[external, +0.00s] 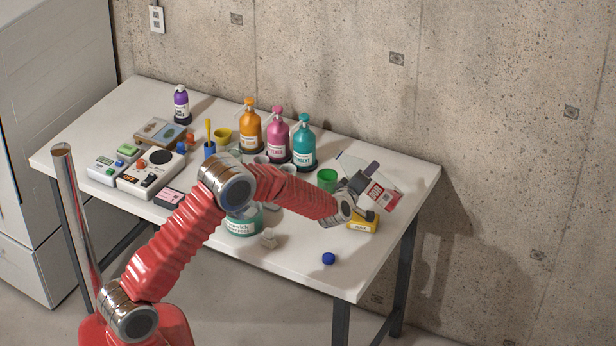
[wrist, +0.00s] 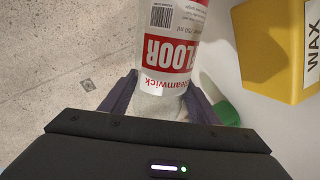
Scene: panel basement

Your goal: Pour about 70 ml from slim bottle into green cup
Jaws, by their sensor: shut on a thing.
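My gripper (external: 364,184) is shut on the slim bottle (external: 378,195), a pale bottle with a red and white label. The bottle is tilted above the right end of the table. In the wrist view the bottle (wrist: 166,50) is between the two dark fingers, with its FLOOR lettering upside down; its ends are not clearly seen. The green cup (external: 327,180) stands upright on the table, just left of the gripper in the external view. In the wrist view a green part, likely the cup (wrist: 227,113), shows beside the right finger. I cannot tell whether liquid is flowing.
A yellow WAX container (external: 362,226) stands below the gripper; it also shows in the wrist view (wrist: 275,45). Orange (external: 250,130), pink (external: 277,138) and teal (external: 303,148) bottles stand behind my arm. A blue cap (external: 328,258) lies near the front edge, with bare table around it.

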